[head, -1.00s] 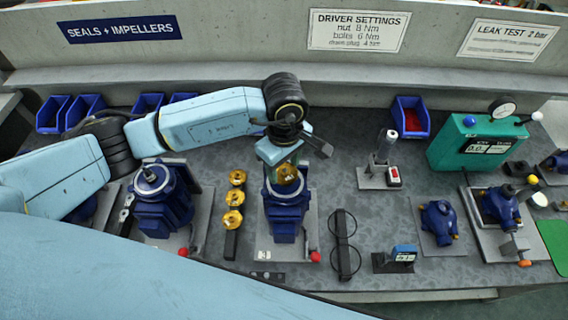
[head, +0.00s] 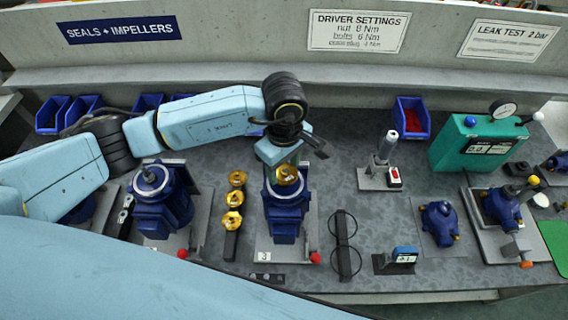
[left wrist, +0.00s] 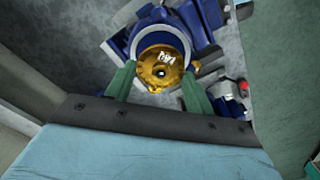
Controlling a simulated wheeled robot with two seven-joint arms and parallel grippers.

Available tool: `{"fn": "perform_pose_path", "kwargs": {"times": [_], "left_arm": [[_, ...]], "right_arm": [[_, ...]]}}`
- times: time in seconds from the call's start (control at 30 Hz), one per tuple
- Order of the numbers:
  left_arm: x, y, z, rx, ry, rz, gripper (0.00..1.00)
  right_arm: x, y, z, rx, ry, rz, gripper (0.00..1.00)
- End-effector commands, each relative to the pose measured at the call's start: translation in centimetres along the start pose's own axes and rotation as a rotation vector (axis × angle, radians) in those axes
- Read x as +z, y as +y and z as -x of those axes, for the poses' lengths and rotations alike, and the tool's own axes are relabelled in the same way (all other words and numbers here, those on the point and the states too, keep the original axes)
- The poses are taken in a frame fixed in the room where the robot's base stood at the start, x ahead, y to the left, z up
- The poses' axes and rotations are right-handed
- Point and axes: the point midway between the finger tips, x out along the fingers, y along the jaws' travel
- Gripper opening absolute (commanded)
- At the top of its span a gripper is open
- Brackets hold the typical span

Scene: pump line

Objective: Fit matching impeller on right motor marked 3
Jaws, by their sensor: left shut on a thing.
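The right motor (head: 285,218) is dark blue and stands upright on a light plate with a small white tag (head: 264,255) that seems to read 3. A gold impeller (head: 287,173) is at the top of this motor. In the left wrist view the gold impeller (left wrist: 160,70) is between the green fingers of the left gripper (left wrist: 159,84), over the motor's round blue housing (left wrist: 161,38). I cannot tell whether it is fully seated. My right gripper is not in view.
Another blue motor (head: 160,205) stands further left. A green tester (head: 480,143) stands at far right.

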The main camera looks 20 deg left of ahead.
Motion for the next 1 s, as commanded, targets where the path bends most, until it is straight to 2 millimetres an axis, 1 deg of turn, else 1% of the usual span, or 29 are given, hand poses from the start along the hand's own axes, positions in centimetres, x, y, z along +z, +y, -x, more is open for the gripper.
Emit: {"fn": "perform_pose_path", "kwargs": {"times": [0.7, 0.73, 0.9, 0.93, 1.0], "left_arm": [[-0.02, 0.03, -0.59, 0.001, 0.001, 0.0, 0.3], [-0.02, 0.03, -0.59, 0.001, 0.001, 0.001, 0.54], [-0.01, 0.01, -0.55, 0.0, 0.001, 0.0, 0.76], [-0.01, 0.01, -0.55, 0.0, 0.001, 0.0, 0.78], [-0.01, 0.01, -0.55, 0.0, 0.0, 0.0, 0.78]], "right_arm": [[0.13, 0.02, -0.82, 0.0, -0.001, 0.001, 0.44], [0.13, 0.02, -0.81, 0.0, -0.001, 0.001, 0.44], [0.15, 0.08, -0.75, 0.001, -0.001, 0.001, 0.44], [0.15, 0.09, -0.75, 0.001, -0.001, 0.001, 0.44], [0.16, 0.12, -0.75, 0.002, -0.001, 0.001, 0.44]]}}
